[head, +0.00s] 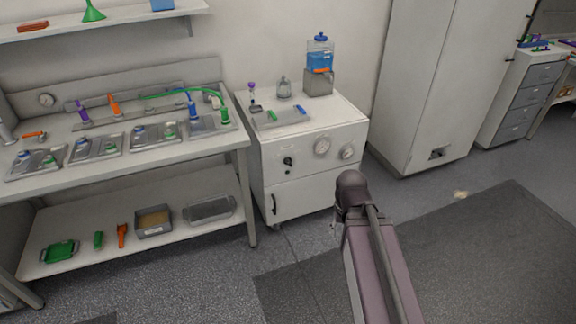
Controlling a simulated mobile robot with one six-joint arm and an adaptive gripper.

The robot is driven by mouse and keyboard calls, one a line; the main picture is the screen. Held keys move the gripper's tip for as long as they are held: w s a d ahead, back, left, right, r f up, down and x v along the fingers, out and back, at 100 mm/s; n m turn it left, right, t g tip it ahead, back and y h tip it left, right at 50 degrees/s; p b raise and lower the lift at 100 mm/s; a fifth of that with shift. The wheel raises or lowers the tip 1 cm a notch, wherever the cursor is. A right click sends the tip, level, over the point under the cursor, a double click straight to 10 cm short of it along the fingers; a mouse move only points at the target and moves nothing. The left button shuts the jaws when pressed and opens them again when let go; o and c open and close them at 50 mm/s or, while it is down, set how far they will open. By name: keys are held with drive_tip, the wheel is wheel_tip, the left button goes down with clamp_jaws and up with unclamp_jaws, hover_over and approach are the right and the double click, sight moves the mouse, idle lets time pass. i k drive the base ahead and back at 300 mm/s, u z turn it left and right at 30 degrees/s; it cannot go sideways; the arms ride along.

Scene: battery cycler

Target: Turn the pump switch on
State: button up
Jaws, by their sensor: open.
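A white cabinet (310,185) on casters stands at the middle of the head view. A small black knob or switch (288,161) sits on the left of its upper front panel, and it is the likeliest pump switch. Its setting is too small to read. A round gauge (322,147) is to its right, with a smaller dial (347,152) further right. My arm rises from the bottom, its rounded joint near the cabinet's right front. No contact with the switch shows.
On the cabinet top are a tray (283,118), a clear flask (284,88) and a blue-liquid bottle (320,52) on a grey block. A workbench (120,165) with several trays stands left. A tall cabinet (425,80) stands right. Floor in front looks clear.

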sight(287, 161)
drive_tip(key=u, duration=0.55)
drive_tip(key=i, duration=1)
